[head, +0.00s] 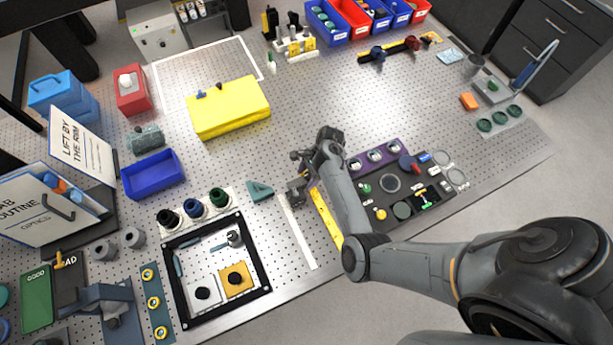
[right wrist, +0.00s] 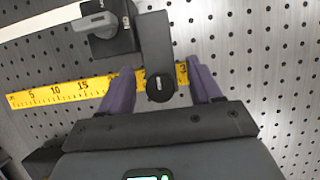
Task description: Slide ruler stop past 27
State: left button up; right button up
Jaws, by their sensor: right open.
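The yellow ruler (head: 326,217) lies on the perforated table, partly under my right arm in the head view. In the right wrist view the ruler (right wrist: 60,93) runs across the picture, with 5, 10 and 15 readable at left and a partly covered 3 at right. The dark stop (right wrist: 155,45) has a tab with a round knob (right wrist: 160,88) over the ruler, left of that 3. Its exact reading is hidden. My right gripper (right wrist: 161,86) is open, one purple finger on each side of the tab, with gaps visible. The right gripper (head: 303,187) is over the ruler's far end in the head view.
A white strip (head: 297,232) lies left of the ruler, and a teal triangular piece (head: 260,190) is near its far end. A dark tray of small parts (head: 402,210) is to the right. A black square frame (head: 262,275) is to the left.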

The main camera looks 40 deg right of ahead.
jog(key=shift+a+f, duration=0.15)
jog(key=shift+f, duration=0.2)
grip_shut()
